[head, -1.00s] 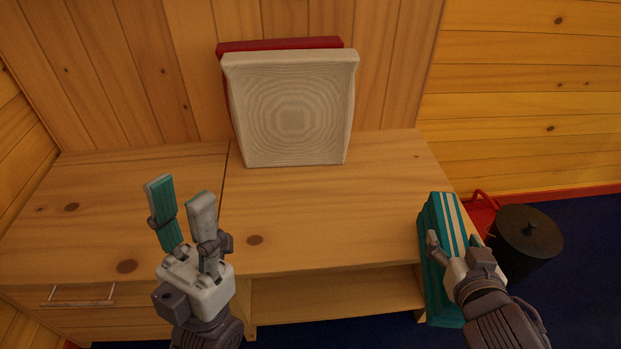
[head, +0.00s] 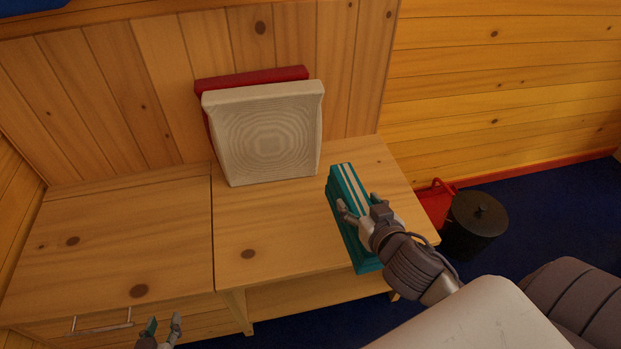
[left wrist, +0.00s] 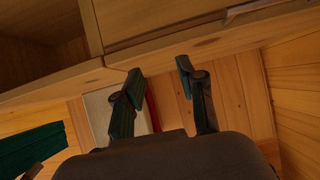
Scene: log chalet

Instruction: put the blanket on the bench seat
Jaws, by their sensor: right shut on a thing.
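The blanket (head: 348,212) is a folded teal bundle with white stripes. In the head view it is over the right part of the wooden bench seat (head: 275,235), its near end reaching past the front edge. I cannot tell whether it touches the seat. My right gripper (head: 359,204) is shut on the blanket from its right side. My left gripper (head: 161,326) is open and empty, low in front of the bench; its parted fingers also show in the left wrist view (left wrist: 160,80). A teal part of the blanket (left wrist: 30,148) shows at that view's left edge.
A cream cushion (head: 265,135) leans upright at the back of the bench, with a red cushion (head: 250,79) behind it. A black lidded pot (head: 473,226) and a red container (head: 434,204) stand on the floor right of the bench. The seat's left part is clear.

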